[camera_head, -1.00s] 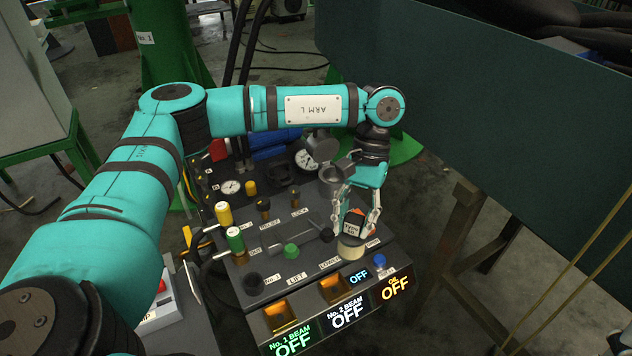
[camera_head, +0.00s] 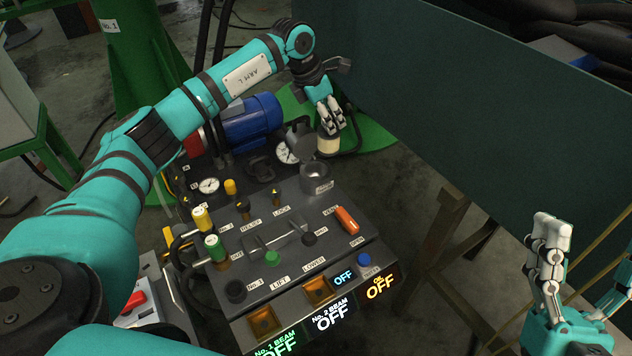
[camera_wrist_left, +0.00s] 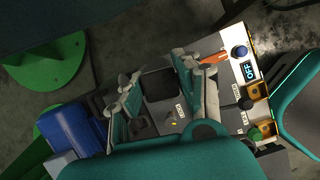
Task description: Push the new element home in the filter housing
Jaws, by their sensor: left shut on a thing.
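My left gripper (camera_head: 329,122) is shut on the new element (camera_head: 328,147), a cream cylinder hanging below its fingers. The filter housing (camera_head: 315,182) is an open grey cup on the panel's back right corner. In the head view the element shows just above and right of the cup's rim, apart from it; its exact height cannot be told. The housing's grey lid (camera_head: 298,130) stands raised behind the cup. In the left wrist view a dark square top (camera_wrist_left: 160,84) shows between my fingers. My right gripper (camera_head: 588,268) is open and empty at the lower right.
The control panel (camera_head: 290,236) carries several knobs, a lever bar and a red-orange handle (camera_head: 346,220). Gauges and a blue motor (camera_head: 250,120) stand behind. A dark green wall (camera_head: 480,120) rises at the right. A wooden stand leg (camera_head: 437,235) is beside the panel.

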